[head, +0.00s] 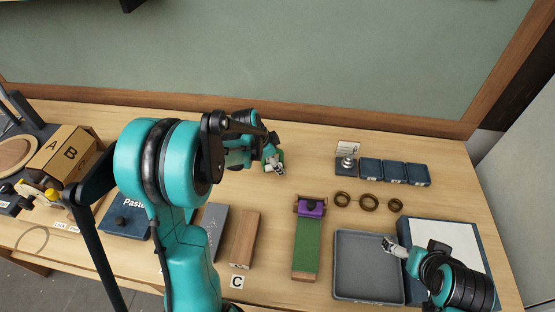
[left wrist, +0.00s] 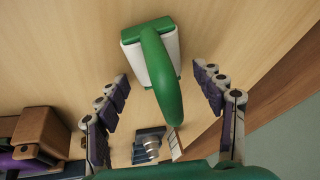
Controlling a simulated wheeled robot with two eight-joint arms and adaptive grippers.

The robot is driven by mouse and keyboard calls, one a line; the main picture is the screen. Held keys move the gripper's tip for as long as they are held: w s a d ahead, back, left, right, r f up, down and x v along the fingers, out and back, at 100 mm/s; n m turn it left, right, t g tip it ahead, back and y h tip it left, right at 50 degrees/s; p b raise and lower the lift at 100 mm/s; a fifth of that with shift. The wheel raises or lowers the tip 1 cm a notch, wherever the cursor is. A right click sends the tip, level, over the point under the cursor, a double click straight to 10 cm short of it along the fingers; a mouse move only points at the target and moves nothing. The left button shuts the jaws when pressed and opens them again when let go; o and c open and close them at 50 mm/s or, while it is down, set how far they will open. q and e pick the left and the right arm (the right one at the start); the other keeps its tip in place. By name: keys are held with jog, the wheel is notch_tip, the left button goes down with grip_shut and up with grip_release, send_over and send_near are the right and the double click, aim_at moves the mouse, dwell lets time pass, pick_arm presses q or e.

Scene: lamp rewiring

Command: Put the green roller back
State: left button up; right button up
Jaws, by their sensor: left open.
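The green roller (left wrist: 165,75), with a curved green handle and a white-sided base, stands on the table in the left wrist view. In the head view only bits of its green (head: 281,156) show beneath my left gripper, which mostly hides it. My left gripper (head: 275,166) is open over the roller. In the left wrist view its fingers (left wrist: 161,74) stand on either side of the handle, with a visible gap on both sides. My right gripper (head: 390,244) is over the grey tray; its jaws are too small to judge.
A green strip (head: 306,250) with a purple block (head: 311,208) lies right of a wooden block (head: 245,238). The grey tray (head: 340,270), several dark blue boxes (head: 394,171) and brown rings (head: 369,202) lie to the right. A cardboard box (head: 65,155) stands left.

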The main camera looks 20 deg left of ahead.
aim_at(266, 168)
pick_arm(q)
jog(key=shift+r, duration=0.1)
jog(key=shift+s+r+p, duration=0.1)
jog(key=shift+r+p, duration=0.2)
jog(key=shift+r, duration=0.05)
jog(key=p+v, duration=0.4)
jog(key=v, duration=0.7)
jog(key=s+d+r+n+t+y, duration=0.1)
jog(key=s+d+r+n, duration=0.1)
jog(key=s+d+n, duration=0.3)
jog(key=s+d+r+n+t+y, duration=0.1)
jog(key=s+d+n, duration=0.4)
jog(key=s, duration=0.7)
jog(key=shift+s+r+n+t+y, duration=0.2)
jog(key=shift+r+n+t+y, duration=0.15)
jog(key=shift+r+t, duration=0.25)
jog(key=shift+f+b, duration=0.1)
jog(key=shift+b, duration=0.25)
notch_tip(266, 168, down, 3)
jog(key=b, duration=0.2)
jog(key=shift+b, duration=0.35)
